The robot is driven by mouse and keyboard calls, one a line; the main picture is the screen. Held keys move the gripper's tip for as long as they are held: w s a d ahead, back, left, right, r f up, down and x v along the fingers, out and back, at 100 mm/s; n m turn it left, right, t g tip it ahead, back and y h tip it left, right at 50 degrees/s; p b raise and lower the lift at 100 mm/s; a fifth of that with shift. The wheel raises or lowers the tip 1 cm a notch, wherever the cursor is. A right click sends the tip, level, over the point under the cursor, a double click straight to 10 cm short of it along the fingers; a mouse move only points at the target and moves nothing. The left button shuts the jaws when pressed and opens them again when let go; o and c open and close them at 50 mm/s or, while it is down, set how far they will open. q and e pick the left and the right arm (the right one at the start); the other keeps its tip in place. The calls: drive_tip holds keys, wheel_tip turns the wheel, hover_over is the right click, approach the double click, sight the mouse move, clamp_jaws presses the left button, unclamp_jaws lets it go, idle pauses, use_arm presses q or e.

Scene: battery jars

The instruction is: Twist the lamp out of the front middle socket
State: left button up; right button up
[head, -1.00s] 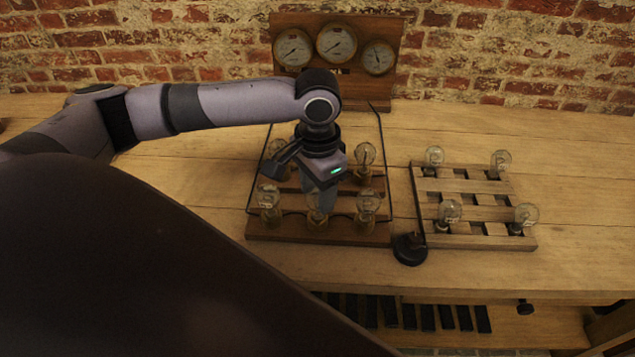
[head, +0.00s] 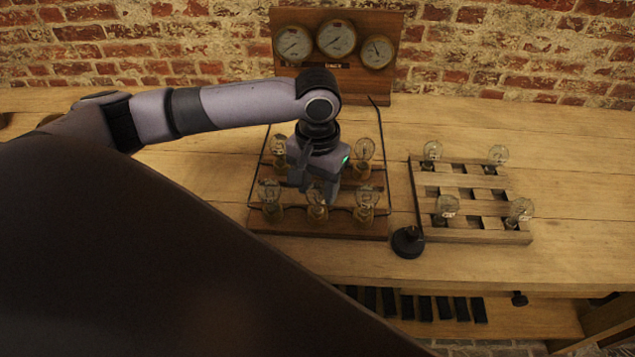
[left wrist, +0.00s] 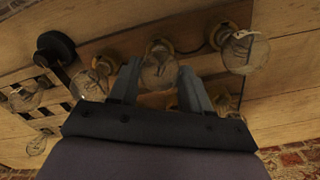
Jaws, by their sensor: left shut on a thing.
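The front middle lamp (head: 317,207), a clear glass bulb, stands in the front row of the wooden lamp board (head: 335,230), between two other bulbs. My left gripper (head: 319,190) points down over it, its fingers around the glass. In the left wrist view the same lamp (left wrist: 159,72) sits between the two fingertips (left wrist: 155,84), and the gripper is shut on it. The lamp appears upright, its base at the socket; whether the thread is loose cannot be told. My right gripper is not in view.
Front left (head: 271,198) and front right (head: 366,201) bulbs stand close on either side. A slatted rack (head: 480,236) with several bulbs stands at right, beside a black round-based stand (head: 408,242). A gauge panel (head: 335,75) stands behind.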

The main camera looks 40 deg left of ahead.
use_arm(q)
drive_tip(key=shift+n, duration=1.1)
drive_tip(key=n, duration=0.5)
drive_tip(key=shift+r, duration=0.4)
drive_tip(key=shift+r, duration=0.75)
drive_tip(key=shift+r, duration=0.2)
drive_tip(key=shift+r, duration=2.4)
